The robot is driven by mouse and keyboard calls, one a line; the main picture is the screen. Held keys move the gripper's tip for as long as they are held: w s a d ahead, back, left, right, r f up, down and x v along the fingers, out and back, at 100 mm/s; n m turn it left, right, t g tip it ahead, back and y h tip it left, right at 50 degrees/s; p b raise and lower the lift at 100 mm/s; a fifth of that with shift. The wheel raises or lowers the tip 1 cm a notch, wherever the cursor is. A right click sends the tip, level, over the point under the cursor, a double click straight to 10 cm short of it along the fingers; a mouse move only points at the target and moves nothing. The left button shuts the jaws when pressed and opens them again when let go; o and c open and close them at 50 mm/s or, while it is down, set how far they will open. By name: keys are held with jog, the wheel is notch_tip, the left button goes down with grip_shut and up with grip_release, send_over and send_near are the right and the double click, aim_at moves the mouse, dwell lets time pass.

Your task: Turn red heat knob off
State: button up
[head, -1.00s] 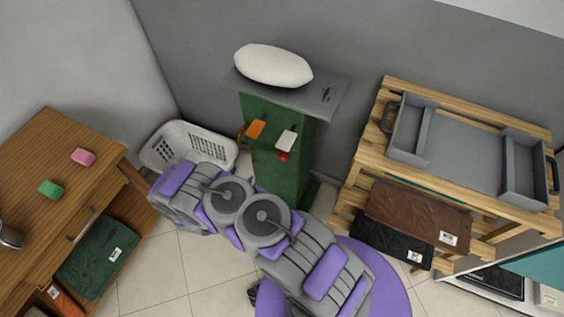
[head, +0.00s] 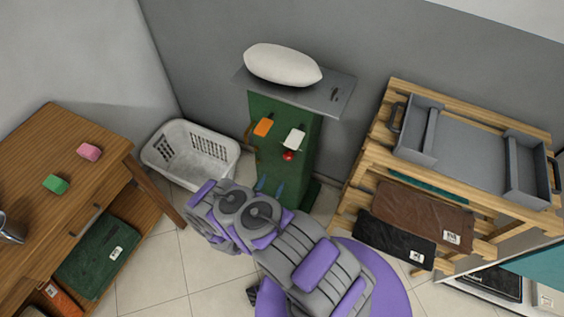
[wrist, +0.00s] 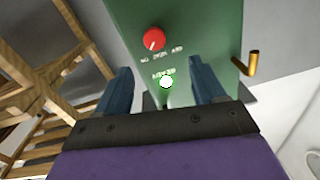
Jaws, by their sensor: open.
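The red heat knob (head: 288,155) is on the front of the green cabinet (head: 262,113), below a white part. In the wrist view the round red knob (wrist: 153,38) shows a short pale pointer mark aimed down and slightly left, with small white lettering under it. My gripper (head: 270,187) is open and empty in front of the cabinet, below the knob in the head view. Its two blue fingers show in the wrist view (wrist: 161,75), apart from each other. The knob lies beyond the fingertips, between their lines, and they do not appear to touch it.
A small lit white button (wrist: 166,82) sits below the knob. A brass handle (wrist: 252,65) sticks out at the panel's right in the wrist view. An orange part (head: 263,127) and a white part (head: 294,139) jut from the cabinet. A laundry basket (head: 180,125) and wooden rack (head: 365,160) flank it.

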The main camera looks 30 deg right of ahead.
send_near(288, 159)
jog(key=x, duration=0.7)
jog(key=shift+w, duration=0.1)
jog(key=shift+w+a+r, duration=0.1)
jog(key=shift+w, duration=0.5)
jog(key=shift+d, duration=0.9)
jog(key=shift+c, duration=1.1)
jog(key=shift+a, duration=0.6)
jog(key=c, duration=0.5)
jog(key=shift+c, duration=0.6)
jog(key=shift+d, duration=0.2)
jog(key=shift+c, duration=1.1)
